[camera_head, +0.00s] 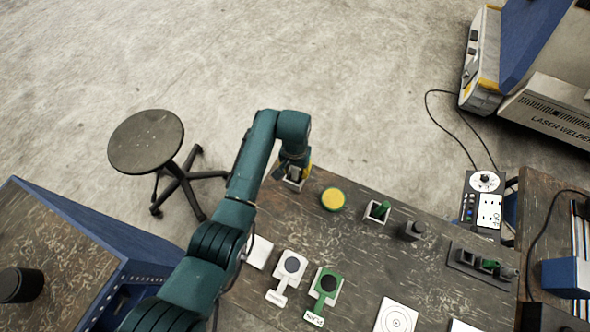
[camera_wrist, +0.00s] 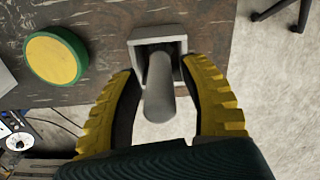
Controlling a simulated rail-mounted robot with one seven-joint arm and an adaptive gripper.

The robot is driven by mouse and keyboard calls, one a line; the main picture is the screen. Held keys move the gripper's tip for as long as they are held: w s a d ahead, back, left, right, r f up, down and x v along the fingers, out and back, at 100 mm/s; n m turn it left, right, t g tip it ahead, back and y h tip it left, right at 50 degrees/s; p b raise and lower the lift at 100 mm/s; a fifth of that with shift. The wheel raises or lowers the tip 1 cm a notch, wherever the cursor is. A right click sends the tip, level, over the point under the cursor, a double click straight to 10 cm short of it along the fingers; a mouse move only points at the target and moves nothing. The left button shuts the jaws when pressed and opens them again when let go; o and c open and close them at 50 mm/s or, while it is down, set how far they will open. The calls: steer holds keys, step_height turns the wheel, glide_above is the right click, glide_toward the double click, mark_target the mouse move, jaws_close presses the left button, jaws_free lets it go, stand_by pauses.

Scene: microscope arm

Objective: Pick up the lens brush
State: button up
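A grey rod-like handle (camera_wrist: 159,88) stands in a square, light grey holder (camera_wrist: 140,47) at the table's far edge; it may be the lens brush, but its lower end is hidden. My gripper (camera_wrist: 161,72) is open around the handle, its yellow fingers on either side with visible gaps. In the head view my gripper (camera_head: 298,165) is over the same holder (camera_head: 292,185) and hides most of the handle. A green item (camera_head: 383,208) stands in a similar square holder (camera_head: 372,219) to the right; I cannot tell what it is.
A yellow-topped green disc (camera_head: 333,199) lies close right of the holder; it also shows in the wrist view (camera_wrist: 54,58). A dark cylinder (camera_head: 412,230), a grey rack (camera_head: 480,265) and several flat pieces are on the table (camera_head: 350,260). A stool (camera_head: 146,141) stands beyond.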

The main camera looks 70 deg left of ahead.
jaws_close()
